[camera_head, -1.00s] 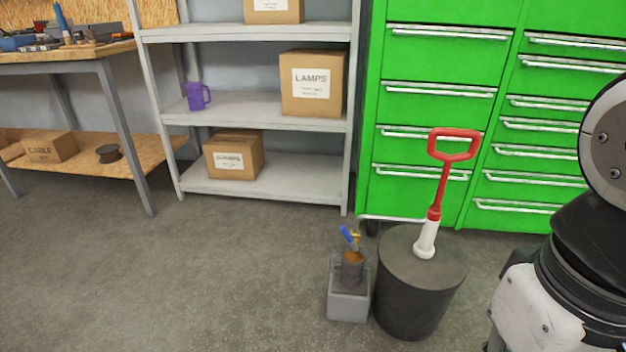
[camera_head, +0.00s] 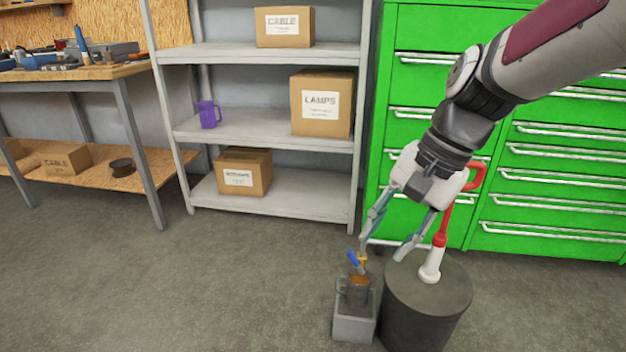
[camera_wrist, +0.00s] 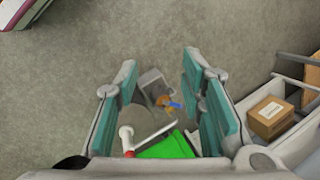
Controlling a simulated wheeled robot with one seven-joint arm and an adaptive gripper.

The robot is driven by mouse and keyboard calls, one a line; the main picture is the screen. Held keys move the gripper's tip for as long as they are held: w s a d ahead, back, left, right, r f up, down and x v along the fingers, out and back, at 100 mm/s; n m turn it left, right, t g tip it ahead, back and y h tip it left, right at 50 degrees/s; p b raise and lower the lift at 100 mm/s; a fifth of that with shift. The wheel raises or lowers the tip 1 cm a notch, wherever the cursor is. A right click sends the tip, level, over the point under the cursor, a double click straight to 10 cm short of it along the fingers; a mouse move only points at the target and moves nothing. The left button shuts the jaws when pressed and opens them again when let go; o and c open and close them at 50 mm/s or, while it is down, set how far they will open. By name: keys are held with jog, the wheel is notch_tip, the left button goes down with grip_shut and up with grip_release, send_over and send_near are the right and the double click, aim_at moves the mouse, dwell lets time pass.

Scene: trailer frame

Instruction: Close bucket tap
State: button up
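The bucket (camera_head: 425,312) is a dark grey drum standing on the floor in front of the green cabinet. Its tap (camera_head: 355,261) has a blue handle on a brass body and sits at the bucket's left side, above a brown-filled mug (camera_head: 356,290). The tap's blue handle also shows in the wrist view (camera_wrist: 174,105), between my fingers. My gripper (camera_head: 385,247) is open and empty, with its fingers pointing down. One finger is close above the tap and the other is over the bucket top. I cannot tell whether the near finger touches the tap.
A red and white handled pump (camera_head: 435,258) stands upright on the bucket, close to my right finger. The mug rests on a grey block (camera_head: 354,325). The green drawer cabinet (camera_head: 560,215) and a grey shelf (camera_head: 270,205) stand behind. The floor at left is clear.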

jog(key=w+f+m+p, duration=0.1)
jog(key=w+f+m, duration=0.15)
jog(key=w, duration=0.45)
jog(key=m+t+p, duration=0.2)
jog(key=m+p, duration=0.4)
jog(key=m, duration=0.6)
send_over(352, 256)
jog(key=s+d, duration=0.2)
jog(key=d, duration=0.2)
notch_tip(352, 256, down, 21)
jog(key=b+x, duration=0.4)
jog(key=x, duration=0.9)
jog(key=shift+s+d+f, duration=0.15)
jog(key=shift+d, duration=0.05)
grip_shut()
